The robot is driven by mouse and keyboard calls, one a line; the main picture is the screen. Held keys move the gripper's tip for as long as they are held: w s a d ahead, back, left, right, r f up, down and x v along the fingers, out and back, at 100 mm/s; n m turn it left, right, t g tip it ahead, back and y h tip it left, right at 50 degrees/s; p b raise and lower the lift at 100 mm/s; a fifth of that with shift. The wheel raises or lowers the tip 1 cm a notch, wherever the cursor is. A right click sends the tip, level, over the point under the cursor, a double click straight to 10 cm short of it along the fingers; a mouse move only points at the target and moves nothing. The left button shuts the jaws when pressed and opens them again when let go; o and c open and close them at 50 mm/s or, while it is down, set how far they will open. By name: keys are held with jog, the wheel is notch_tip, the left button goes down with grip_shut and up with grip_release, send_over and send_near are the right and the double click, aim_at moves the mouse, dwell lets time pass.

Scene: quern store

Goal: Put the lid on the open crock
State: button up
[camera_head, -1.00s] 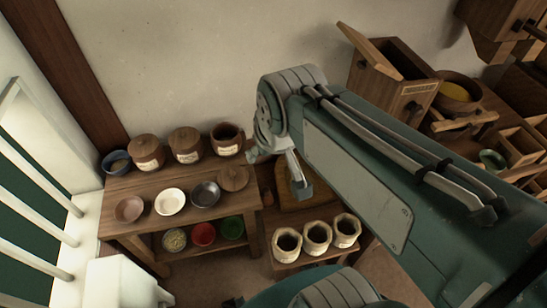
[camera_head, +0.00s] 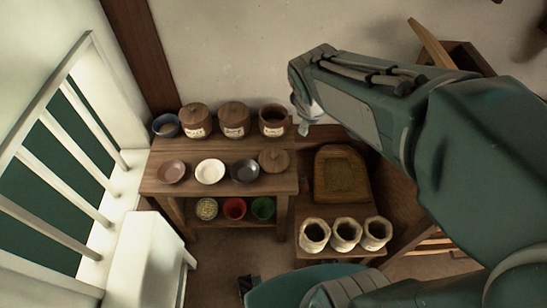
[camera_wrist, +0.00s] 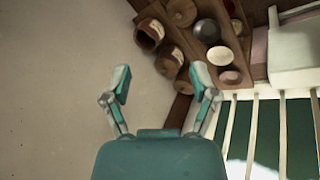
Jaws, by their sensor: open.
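The open crock (camera_head: 272,121), brown with a pale label and a dark mouth, stands at the right end of a row at the back of the wooden bench (camera_head: 222,189). The round brown lid (camera_head: 273,159) with a knob lies flat on the bench in front of it, right of a dark bowl. My gripper (camera_wrist: 160,84) is open and empty in the wrist view, its fingers wide apart. There the open crock (camera_wrist: 150,35) and the lid (camera_wrist: 182,13) lie beyond the fingers, apart from them. In the head view the gripper is mostly hidden by my arm, near the bench's right end.
Two lidded crocks (camera_head: 196,120) (camera_head: 234,119) and a blue bowl (camera_head: 166,125) stand left of the open crock. Bowls line the bench front, including a white one (camera_head: 210,171). Several pale pots (camera_head: 345,234) stand low at right. A railing (camera_head: 65,160) is at left.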

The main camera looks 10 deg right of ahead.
jog(key=w+f+n, duration=0.6)
jog(key=w, duration=0.2)
jog(key=n+g, duration=0.1)
jog(key=n, duration=1.4)
send_over(274, 155)
jog(key=s+a, duration=0.2)
jog(key=s, duration=0.1)
notch_tip(274, 155, down, 25)
jog(key=x, duration=1)
jog(key=shift+f, duration=0.15)
grip_shut()
